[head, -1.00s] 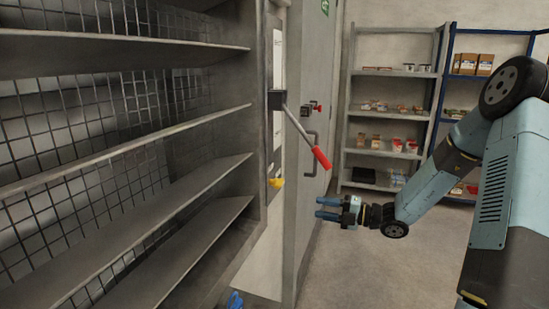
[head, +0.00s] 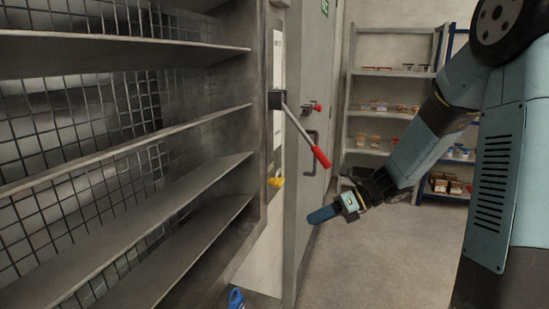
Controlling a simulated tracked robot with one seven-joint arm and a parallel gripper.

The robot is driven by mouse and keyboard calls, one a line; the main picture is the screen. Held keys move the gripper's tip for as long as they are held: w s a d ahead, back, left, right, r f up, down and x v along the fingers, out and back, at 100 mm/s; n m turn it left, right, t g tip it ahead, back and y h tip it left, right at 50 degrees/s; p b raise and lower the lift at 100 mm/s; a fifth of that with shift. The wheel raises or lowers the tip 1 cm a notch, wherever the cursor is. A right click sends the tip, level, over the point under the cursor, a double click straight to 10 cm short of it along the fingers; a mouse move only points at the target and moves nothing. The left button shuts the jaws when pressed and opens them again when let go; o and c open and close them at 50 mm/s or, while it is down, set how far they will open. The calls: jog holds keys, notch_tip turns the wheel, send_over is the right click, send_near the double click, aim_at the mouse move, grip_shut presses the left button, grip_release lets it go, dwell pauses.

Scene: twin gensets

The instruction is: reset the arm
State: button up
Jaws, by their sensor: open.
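My gripper (head: 326,213) shows in the head view, at the end of my blue-grey arm (head: 418,150). It points left and a little down, over the floor in front of the grey door. The jaws are open and empty, but one finger mostly hides the other from this angle. A lever with a red handle (head: 320,157) sticks out from a grey cabinet's side and slopes down to the right. My gripper is below the red handle and apart from it in the picture.
An empty grey shelf unit (head: 125,165) with a wire mesh back fills the left. A yellow knob (head: 276,182) sits below the lever. A grey door (head: 308,60) carries a red fitting (head: 317,108). A stocked rack (head: 388,78) stands behind. Floor (head: 350,270) around my gripper is clear.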

jog(key=s+d+r+n+t+h, duration=0.1)
jog(key=s+d+r+n+h, duration=0.2)
jog(key=s+n, duration=0.4)
jog(key=s+d+r+n+t+h, duration=0.2)
jog(key=s+d+r+n+h, duration=0.2)
jog(key=s+r+n, duration=0.3)
jog(key=s+d+r+n+t+h, duration=0.2)
jog(key=s+d+r+n+h, duration=0.2)
jog(key=s+n, duration=0.3)
jog(key=n+h, duration=0.1)
jog(key=n, duration=0.4)
jog(key=shift+d+r, duration=0.25)
jog(key=shift+r, duration=0.15)
